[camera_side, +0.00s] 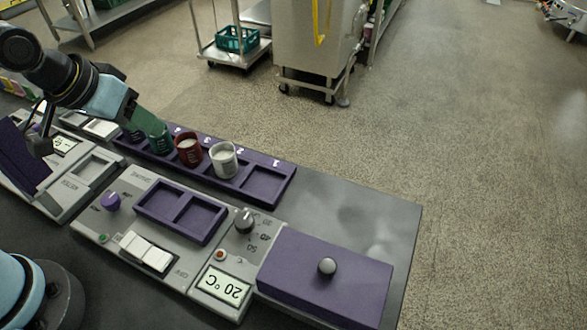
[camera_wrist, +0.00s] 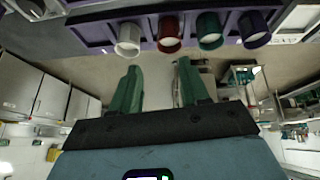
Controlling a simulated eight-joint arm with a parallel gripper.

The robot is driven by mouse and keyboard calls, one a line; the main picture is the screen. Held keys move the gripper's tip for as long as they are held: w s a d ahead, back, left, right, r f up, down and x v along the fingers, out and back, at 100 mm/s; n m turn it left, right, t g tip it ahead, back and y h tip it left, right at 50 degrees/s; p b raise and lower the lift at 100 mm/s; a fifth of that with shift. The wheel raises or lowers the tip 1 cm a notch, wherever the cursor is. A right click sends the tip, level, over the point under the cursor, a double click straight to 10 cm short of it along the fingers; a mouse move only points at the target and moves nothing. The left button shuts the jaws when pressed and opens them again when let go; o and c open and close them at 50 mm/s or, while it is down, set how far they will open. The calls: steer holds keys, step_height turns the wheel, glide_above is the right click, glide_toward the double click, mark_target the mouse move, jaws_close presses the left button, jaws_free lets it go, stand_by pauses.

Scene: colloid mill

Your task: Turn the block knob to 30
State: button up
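The dark grey knob (camera_side: 245,220) stands on the grey panel, with numbers printed beside it, seen upside down; 40 and 50 can be read. I take it to be the block knob; its pointer setting is too small to read. The display (camera_side: 222,286) below it shows 20 °C. My gripper (camera_side: 148,120) is at the upper left in the side view, above the far end of the purple cup rack and well away from the knob. In the wrist view my gripper (camera_wrist: 158,66) has its green fingers apart, with nothing between them.
The purple rack (camera_side: 262,186) holds a white cup (camera_side: 223,160), a red cup (camera_side: 188,151), a green cup and a purple cup. A purple lid (camera_side: 300,258) with a round grip lies right of the knob. A purple knob (camera_side: 110,201) and white switches (camera_side: 147,251) are left.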

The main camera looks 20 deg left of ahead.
steer(key=shift+o, duration=1.1)
steer(key=d+r+n+g, duration=0.1)
steer(key=d+g, duration=0.2)
steer(key=d, duration=0.7)
steer(key=shift+w+r+n, duration=0.2)
steer(key=shift+n, duration=0.1)
steer(key=n+g, duration=0.2)
steer(key=g, duration=0.1)
glide_above(244, 220)
steer(key=shift+y, duration=0.4)
step_height(244, 220, down, 12)
steer(key=shift+f, duration=0.1)
steer(key=shift+c, duration=0.3)
steer(key=c, duration=1)
